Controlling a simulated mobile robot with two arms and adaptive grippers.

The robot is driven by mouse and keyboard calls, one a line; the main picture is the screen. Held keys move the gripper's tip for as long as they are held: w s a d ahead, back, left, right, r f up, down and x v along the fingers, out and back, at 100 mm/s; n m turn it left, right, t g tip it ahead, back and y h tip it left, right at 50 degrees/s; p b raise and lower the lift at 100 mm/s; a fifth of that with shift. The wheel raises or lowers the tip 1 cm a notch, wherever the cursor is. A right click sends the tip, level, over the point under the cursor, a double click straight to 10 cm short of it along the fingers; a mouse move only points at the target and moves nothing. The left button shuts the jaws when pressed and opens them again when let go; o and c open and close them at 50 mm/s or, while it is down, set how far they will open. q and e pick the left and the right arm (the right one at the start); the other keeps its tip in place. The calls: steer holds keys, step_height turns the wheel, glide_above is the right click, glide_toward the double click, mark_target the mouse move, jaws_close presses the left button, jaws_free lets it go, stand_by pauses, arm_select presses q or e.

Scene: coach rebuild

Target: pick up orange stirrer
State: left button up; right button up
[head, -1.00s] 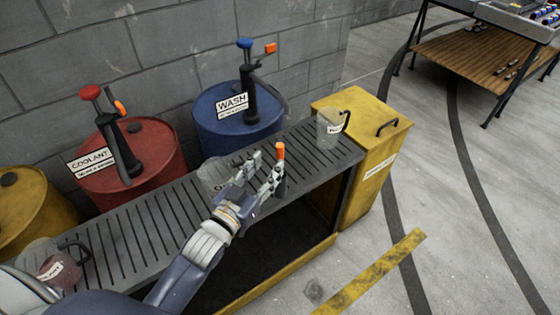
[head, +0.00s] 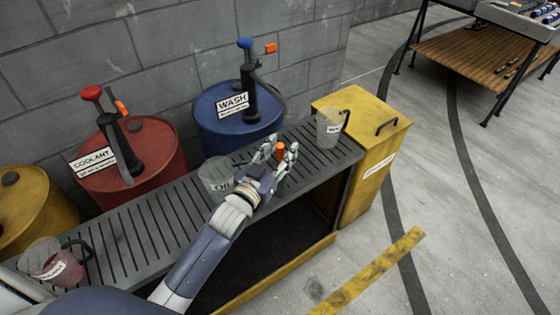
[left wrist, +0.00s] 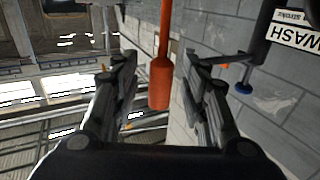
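The orange stirrer (head: 281,150) stands at the front part of the slatted bench, with its orange top showing between my left gripper's fingers; its lower part is hidden by the gripper. In the left wrist view the orange stirrer (left wrist: 160,82) has a thick handle and a thin shaft, and it lies between the two fingers with a gap on each side. My left gripper (head: 279,146) is open around it and not closed on it. My right gripper is not in view.
A clear oil jug (head: 213,178) stands just left of the gripper. A wash jug (head: 329,130) is at the bench's right end and a coolant jug (head: 52,266) at its left end. Blue (head: 215,110) and red (head: 150,150) pump drums stand behind. A yellow cabinet (head: 365,135) is at right.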

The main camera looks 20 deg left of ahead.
arm_select(q)
steer(key=c, duration=0.8)
steer(key=shift+o, duration=0.2)
steer(key=shift+r, duration=0.1)
